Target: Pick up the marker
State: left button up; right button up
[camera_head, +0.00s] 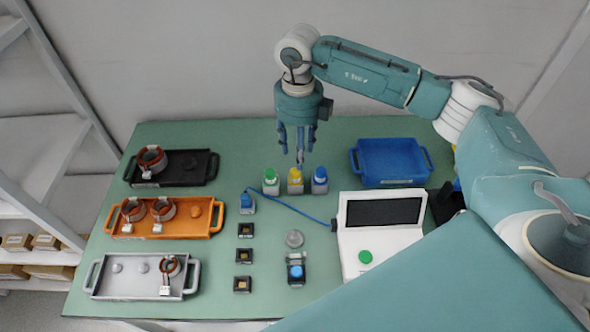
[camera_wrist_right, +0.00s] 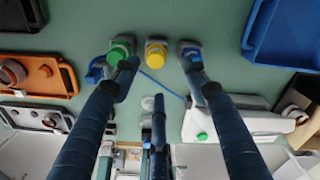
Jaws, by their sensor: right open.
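Three capped markers stand upright in a row in grey holders at the back middle of the table: a green one (camera_head: 271,174), a yellow one (camera_head: 295,176) and a blue one (camera_head: 320,175). My right gripper (camera_head: 299,150) points down just above and behind the row, open and empty. In the right wrist view the green marker (camera_wrist_right: 119,52) is by the left fingertip, the yellow marker (camera_wrist_right: 155,52) lies between the two front fingers, and the blue marker is partly covered by the right finger. My left gripper is not in view.
A blue tray (camera_head: 428,168) stands right of the markers, and a white tester with a dark screen (camera_head: 384,211) in front of it. Black, orange (camera_head: 119,230) and grey trays with copper-coloured rings line the left. A blue cable and small black blocks (camera_head: 245,231) occupy the middle.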

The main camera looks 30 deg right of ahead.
aim_at(295, 170)
jog(key=f, duration=0.3)
jog(key=shift+s+a+p, duration=0.2)
jog(key=shift+s+p, duration=0.1)
jog(key=shift+p, duration=0.05)
jog(key=f+p, duration=0.1)
jog(key=f, duration=0.2)
jog(key=f+p, duration=0.1)
jog(key=f, duration=0.1)
jog(key=shift+w+a+p, duration=0.15)
jog(key=shift+w+p, duration=0.15)
jog(key=shift+p, duration=0.05)
jog(key=shift+f, duration=0.3)
pick_arm(q)
notch_tip(295, 170, up, 4)
jog(key=shift+f, duration=0.1)
pick_arm(e)
grip_shut()
